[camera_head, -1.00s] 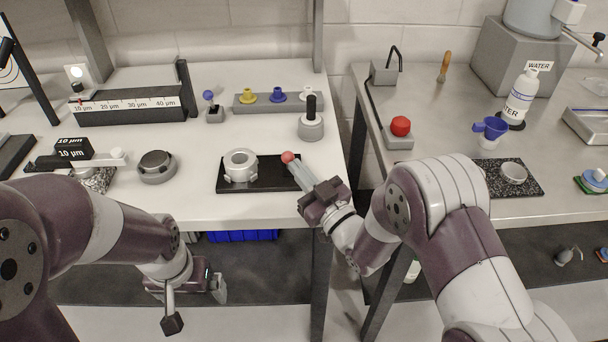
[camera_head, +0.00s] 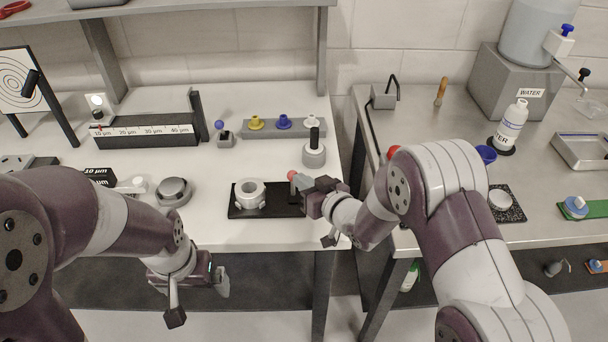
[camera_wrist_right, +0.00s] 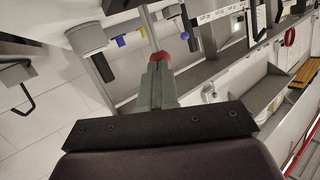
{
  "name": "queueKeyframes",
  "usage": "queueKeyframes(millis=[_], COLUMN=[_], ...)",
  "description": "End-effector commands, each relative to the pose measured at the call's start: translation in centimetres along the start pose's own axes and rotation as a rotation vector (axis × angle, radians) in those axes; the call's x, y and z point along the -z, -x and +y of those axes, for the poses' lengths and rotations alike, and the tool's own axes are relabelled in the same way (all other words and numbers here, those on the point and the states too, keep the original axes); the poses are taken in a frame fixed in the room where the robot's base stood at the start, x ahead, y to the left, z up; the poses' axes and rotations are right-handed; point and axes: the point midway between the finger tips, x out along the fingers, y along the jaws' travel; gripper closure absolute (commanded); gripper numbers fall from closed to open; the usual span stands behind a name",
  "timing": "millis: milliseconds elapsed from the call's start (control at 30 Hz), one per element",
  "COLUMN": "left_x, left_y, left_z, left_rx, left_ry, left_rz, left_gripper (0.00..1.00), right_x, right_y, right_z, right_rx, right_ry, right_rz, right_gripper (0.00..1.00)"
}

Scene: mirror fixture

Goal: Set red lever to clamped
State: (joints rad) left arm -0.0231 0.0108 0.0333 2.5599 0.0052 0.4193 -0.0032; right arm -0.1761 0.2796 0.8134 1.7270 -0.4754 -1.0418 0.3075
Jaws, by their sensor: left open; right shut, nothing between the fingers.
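The red lever shows as a red ball knob (camera_head: 292,175) at the right end of the black fixture plate (camera_head: 277,208). The knob is also in the right wrist view (camera_wrist_right: 160,57), just past my fingertips, with a grey rod beyond it. A pale ring-shaped mount (camera_head: 250,194) stands on the plate's left part. My right gripper (camera_head: 299,184) is shut and empty, its tips right at the knob; I cannot tell whether they touch. The lever's lower part is hidden. My left gripper (camera_head: 221,282) is open and empty in front of the left table's edge.
A grey post with a black handle (camera_head: 314,150) stands behind the plate. A rail with coloured knobs (camera_head: 284,128) is further back. A round grey part (camera_head: 174,191) lies left of the plate. A gap separates the two tables. A red button (camera_head: 393,152) is partly hidden by my arm.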

Motion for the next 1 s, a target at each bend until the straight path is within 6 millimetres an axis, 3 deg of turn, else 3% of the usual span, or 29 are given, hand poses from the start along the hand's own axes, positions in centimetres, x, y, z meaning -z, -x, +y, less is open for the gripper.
queueKeyframes(millis=[33,100,333,400,533,1000], left_x=[0.2,0.4,0.8,0.7,0.6,0.8], left_y=[2.1,3.4,6.6,5.6,5.6,7.1], left_z=[0.0,0.0,0.0,0.0,0.0,0.0], left_rx=[0.0,0.0,0.0,0.0,0.0,0.0], left_ry=[0.0,0.0,0.0,0.0,0.0,0.0], left_rz=[0.0,0.0,0.0,0.0,-0.001,0.0], left_gripper=[0.0,0.0,0.0,0.0,0.0,0.0], right_x=[1.4,1.6,1.9,1.0,1.1,2.8], right_y=[0.0,-0.4,-1.6,-1.7,-1.7,-1.3], right_z=[0.0,0.3,1.1,1.1,1.1,0.8], right_rx=[-0.001,-0.001,-0.001,0.0,0.0,0.001], right_ry=[-0.021,-0.056,-0.153,-0.151,-0.15,-0.148], right_rz=[-0.033,-0.086,-0.236,-0.232,-0.23,-0.228], right_gripper=[1.0,1.0,1.0,1.0,1.0,1.0])
